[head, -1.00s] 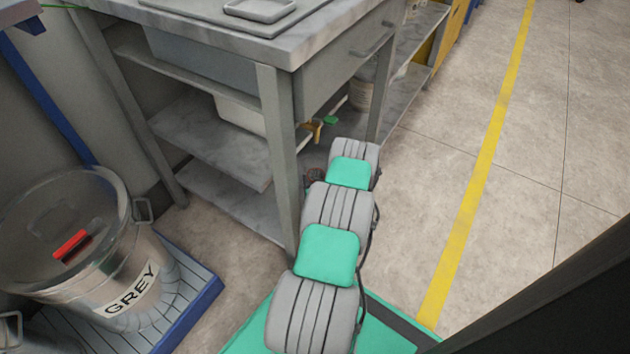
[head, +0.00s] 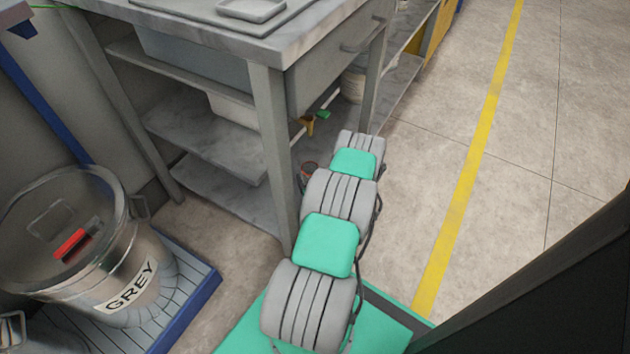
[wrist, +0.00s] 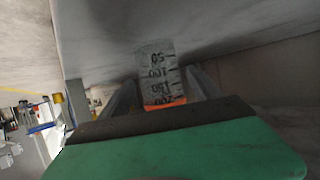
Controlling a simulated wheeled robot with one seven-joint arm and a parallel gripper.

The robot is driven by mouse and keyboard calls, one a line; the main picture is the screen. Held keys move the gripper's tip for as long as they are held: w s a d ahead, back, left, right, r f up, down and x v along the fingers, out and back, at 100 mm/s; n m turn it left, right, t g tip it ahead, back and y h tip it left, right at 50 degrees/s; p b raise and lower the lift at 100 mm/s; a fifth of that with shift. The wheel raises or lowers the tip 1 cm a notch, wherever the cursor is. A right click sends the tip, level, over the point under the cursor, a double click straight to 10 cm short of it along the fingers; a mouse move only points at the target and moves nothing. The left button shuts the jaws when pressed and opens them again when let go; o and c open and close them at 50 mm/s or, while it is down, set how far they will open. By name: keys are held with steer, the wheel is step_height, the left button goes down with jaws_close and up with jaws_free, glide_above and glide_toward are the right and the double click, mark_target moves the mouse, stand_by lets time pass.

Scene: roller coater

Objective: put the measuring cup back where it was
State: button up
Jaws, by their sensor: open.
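The measuring cup (wrist: 157,70) is a pale, clear cup with dark marks from 50 to 200 and orange at its lower end in the wrist view. The marks appear upside down there. My gripper (wrist: 168,82) is open, with one finger on each side of the cup. I cannot tell whether the fingers touch it. The cup's far end meets or lies close to a grey surface at the top of the wrist view. In the head view the gripper and cup are not clearly seen, as my arm reaches low beside the bench.
The grey bench (head: 268,130) has a leg close to my arm and lower shelves (head: 205,150). A yellow item (head: 307,125) and a green item (head: 323,114) show beneath it. A GREY-labelled bin (head: 95,260) stands at left. Open floor (head: 540,130) lies to the right.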

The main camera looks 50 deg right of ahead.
steer(key=p+v, duration=0.1)
steer(key=v, duration=0.6)
steer(key=shift+s+a+r+p, duration=0.1)
steer(key=shift+p, duration=0.25)
stand_by(0.8)
